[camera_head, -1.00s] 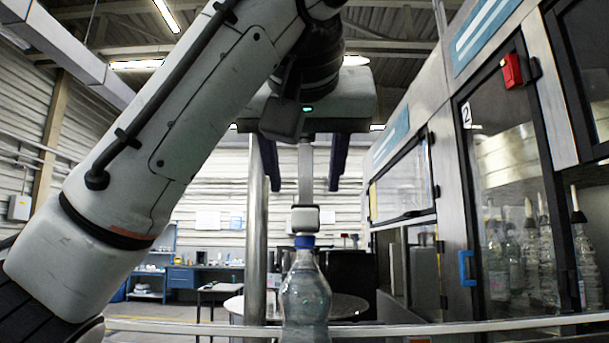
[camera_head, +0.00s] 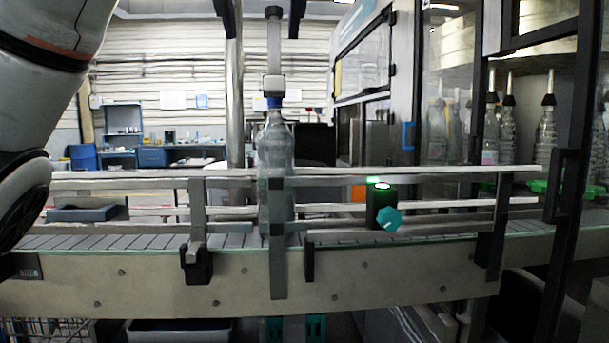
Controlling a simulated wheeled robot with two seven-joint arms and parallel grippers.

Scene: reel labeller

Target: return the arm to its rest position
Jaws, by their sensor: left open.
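My left gripper (camera_head: 264,37) shows only by its two dark fingers at the top edge of the head view. They are spread apart and open, and hold nothing. The rest of its body is above the picture. My left arm (camera_head: 45,60) comes in at the left edge, white with dark joints. A clear bottle (camera_head: 275,150) with a blue cap stands upright on the conveyor (camera_head: 370,275), below the fingers and apart from them. My right gripper is not in view.
Guide rails (camera_head: 420,172) run along the conveyor, in front of the bottle. A sensor box (camera_head: 382,207) with a green light and teal knob is on the rail. A glass-doored machine with several bottles (camera_head: 545,140) stands at right. A blue workbench (camera_head: 165,156) is far behind.

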